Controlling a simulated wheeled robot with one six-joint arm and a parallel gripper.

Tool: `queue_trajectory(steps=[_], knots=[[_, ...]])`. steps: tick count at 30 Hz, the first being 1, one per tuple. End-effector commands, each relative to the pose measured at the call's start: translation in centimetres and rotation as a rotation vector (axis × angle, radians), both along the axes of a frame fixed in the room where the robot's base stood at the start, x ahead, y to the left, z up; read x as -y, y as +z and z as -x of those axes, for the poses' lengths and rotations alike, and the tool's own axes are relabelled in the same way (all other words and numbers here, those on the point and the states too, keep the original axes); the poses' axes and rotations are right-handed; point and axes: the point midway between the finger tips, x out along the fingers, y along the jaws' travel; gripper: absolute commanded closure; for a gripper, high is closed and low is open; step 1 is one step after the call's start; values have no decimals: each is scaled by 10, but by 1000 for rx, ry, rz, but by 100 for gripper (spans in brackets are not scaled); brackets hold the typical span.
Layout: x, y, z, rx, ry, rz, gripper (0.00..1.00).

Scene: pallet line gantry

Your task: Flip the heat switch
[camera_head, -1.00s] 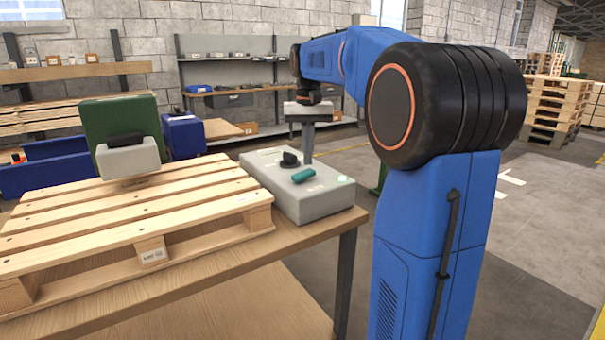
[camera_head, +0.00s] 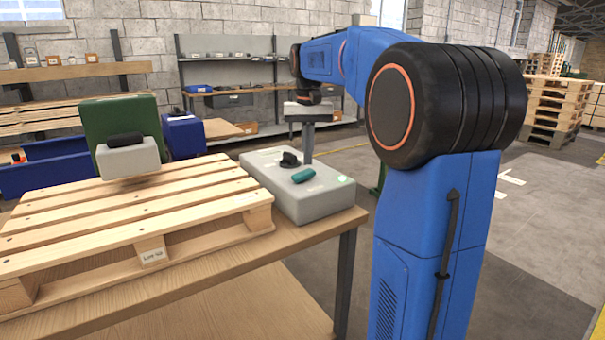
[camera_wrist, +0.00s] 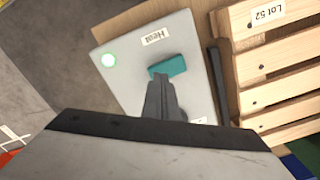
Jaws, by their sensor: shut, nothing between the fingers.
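The grey control box (camera_head: 325,202) sits on the wooden table to the right of the pallet. It carries a teal switch (camera_head: 304,175) and a black knob (camera_head: 290,160). In the wrist view, the teal switch (camera_wrist: 168,66) lies beside a "Heat" label (camera_wrist: 155,38), and a pale green lamp (camera_wrist: 108,60) is at the box's corner. My gripper (camera_wrist: 160,80) is shut and empty, its tips right at the teal switch's edge. I cannot tell whether they touch it.
A slatted wooden pallet (camera_head: 130,212) fills the table left of the box. A green and grey device (camera_head: 120,130) stands at the pallet's far side, with blue bins (camera_head: 50,175) behind. The table edge (camera_head: 300,235) lies just in front of the box.

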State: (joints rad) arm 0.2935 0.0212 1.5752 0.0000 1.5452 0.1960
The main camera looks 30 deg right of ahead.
Motion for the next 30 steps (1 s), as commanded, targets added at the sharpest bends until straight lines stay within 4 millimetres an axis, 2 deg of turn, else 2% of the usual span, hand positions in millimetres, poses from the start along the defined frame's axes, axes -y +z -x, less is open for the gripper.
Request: queue_trajectory(steps=[30], knots=[[0,-10,0,0,0,0,100]])
